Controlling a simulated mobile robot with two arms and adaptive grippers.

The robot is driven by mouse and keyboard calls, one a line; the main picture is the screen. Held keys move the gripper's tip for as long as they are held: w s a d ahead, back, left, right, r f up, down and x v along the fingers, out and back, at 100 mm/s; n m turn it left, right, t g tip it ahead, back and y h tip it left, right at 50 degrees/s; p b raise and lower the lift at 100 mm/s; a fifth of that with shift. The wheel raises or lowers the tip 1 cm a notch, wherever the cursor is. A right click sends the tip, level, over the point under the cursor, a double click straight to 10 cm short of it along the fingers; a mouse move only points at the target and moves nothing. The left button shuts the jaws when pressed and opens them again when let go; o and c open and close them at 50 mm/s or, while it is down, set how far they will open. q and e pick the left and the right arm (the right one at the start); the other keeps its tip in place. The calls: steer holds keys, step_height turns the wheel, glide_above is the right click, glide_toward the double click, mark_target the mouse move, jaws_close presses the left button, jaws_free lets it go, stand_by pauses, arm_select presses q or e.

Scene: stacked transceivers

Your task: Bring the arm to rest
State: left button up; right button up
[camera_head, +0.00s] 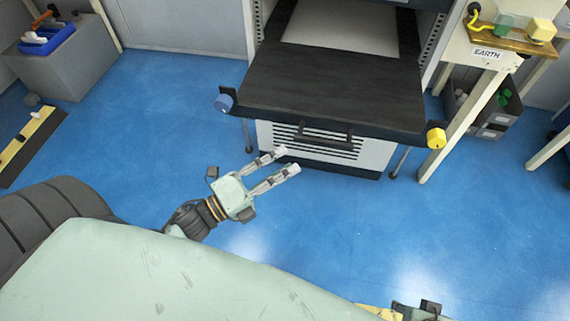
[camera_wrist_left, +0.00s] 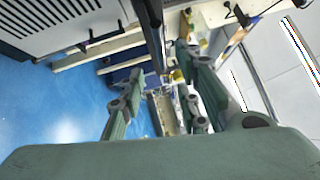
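My left gripper (camera_head: 286,161) hangs over the blue floor in front of the dark bench, with its two fingers apart and nothing between them. In the left wrist view the same gripper (camera_wrist_left: 160,98) shows its two green fingers spread wide and empty. My left arm comes in from the lower left. A part that looks like my right gripper (camera_head: 418,311) just shows at the bottom edge of the head view; its fingers are out of the picture.
A dark bench shelf (camera_head: 330,95) with a blue knob (camera_head: 224,103) and a yellow knob (camera_head: 436,138) stands ahead. A vented drawer unit (camera_head: 325,148) is below it.

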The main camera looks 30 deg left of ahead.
stand_by(0.3)
